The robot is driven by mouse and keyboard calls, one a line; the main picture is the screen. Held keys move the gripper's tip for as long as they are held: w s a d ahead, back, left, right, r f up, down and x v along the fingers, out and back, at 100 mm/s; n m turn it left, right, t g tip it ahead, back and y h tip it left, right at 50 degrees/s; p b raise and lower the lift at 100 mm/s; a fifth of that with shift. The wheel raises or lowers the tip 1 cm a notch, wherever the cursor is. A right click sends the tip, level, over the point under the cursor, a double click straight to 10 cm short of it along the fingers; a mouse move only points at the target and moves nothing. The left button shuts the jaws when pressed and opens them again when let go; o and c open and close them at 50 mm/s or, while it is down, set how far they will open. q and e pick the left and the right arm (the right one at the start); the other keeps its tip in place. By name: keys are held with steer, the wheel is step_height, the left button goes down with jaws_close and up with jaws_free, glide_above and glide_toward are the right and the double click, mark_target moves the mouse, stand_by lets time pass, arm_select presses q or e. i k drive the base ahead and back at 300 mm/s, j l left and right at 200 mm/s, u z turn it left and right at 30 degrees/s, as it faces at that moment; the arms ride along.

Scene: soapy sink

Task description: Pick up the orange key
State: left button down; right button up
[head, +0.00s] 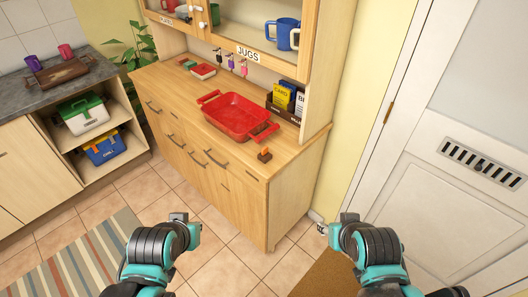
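Three small key-like items hang in a row below the upper cabinet: a dark one (219,57), a purple one (231,63) and a reddish one (244,70). They are too small to tell whether any is an orange key. A small orange-brown object (264,155) sits on the wooden counter near its front right edge; I cannot tell what it is. My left gripper (188,226) and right gripper (332,225) are low in front of the cabinet, apart from everything. Their finger openings are not clear.
A red baking dish (236,117) stands on the wooden counter (168,90). A dark box with books (287,100) is behind it. The upper cabinet (310,58) overhangs the counter's back. A white door (420,180) is at right. Open tiled floor (225,225) lies ahead.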

mark_target(264, 151)
steer(key=z, duration=1.85)
steer(key=i+l, duration=0.4)
steer(key=l, duration=0.2)
steer(key=i+l+z, duration=0.1)
steer(key=i+l, duration=0.3)
steer(key=l, duration=0.2)
steer(key=u, duration=2.7)
steer(key=i+j+z, duration=0.35)
steer(key=i, duration=0.2)
steer(key=i+j+z, duration=0.4)
steer(key=i+l, duration=0.05)
steer(key=i, duration=0.05)
